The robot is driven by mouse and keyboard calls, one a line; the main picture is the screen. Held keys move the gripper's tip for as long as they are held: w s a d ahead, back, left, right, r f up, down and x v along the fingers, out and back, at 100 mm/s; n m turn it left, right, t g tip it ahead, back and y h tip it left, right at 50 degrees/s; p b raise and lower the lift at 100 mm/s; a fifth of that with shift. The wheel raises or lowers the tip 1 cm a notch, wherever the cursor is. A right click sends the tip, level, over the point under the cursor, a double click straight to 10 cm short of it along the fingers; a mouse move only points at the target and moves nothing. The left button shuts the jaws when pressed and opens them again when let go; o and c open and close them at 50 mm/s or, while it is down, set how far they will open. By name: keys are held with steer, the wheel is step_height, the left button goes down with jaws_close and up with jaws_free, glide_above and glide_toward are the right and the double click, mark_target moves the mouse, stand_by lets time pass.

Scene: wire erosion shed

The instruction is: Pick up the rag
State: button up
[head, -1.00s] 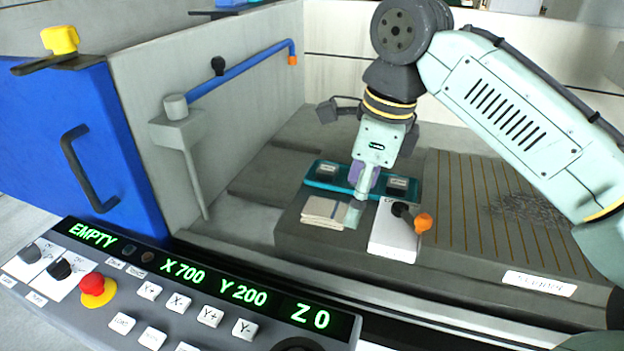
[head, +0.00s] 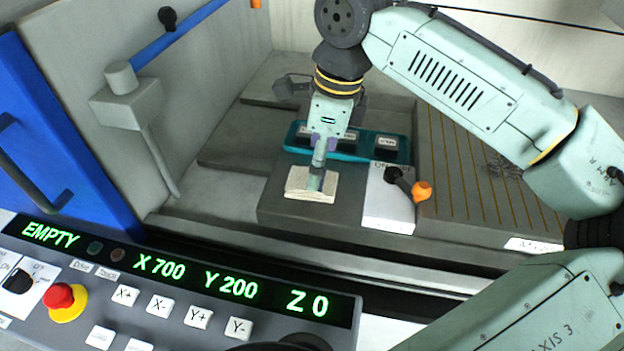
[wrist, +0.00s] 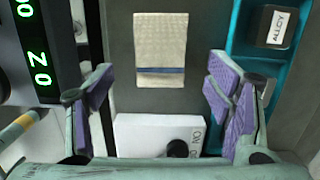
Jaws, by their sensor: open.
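The rag (head: 296,193) is a folded beige cloth lying flat on the dark grey block. In the wrist view the rag (wrist: 160,45) shows a blue stripe near its lower edge, between and ahead of the open fingers. My gripper (head: 317,181) points down at the rag in the head view and covers part of it. In the wrist view my gripper (wrist: 160,78) has its purple-padded fingers wide apart, with nothing between the pads. I cannot tell the exact height of the fingertips above the rag.
A teal tray (head: 345,155) with labelled blocks lies behind. The control panel (head: 180,280) is in front; a grey wall with a blue lever (head: 190,35) is at left.

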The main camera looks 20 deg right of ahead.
steer(key=f, duration=0.2)
steer(key=a+f, duration=0.1)
steer(key=f, duration=0.1)
steer(key=shift+w+p, duration=0.3)
steer(key=shift+w, duration=0.05)
steer(key=shift+c, duration=0.3)
steer(key=c, duration=1.2)
steer(key=shift+r, duration=0.1)
step_height(320, 180, up, 3)
steer(key=shift+s+r+b, duration=0.15)
steer(key=shift+b, duration=0.45)
steer(key=s+a+b, duration=0.1)
steer(key=s, duration=0.4)
steer(key=s+a+r, duration=0.1)
steer(key=s, duration=0.4)
steer(key=s+a+b, duration=0.1)
steer(key=s+a, duration=0.1)
steer(key=s, duration=0.3)
steer(key=shift+s+a+r+b, duration=0.1)
steer(key=shift+r+b, duration=0.15)
steer(key=shift+b, duration=0.1)
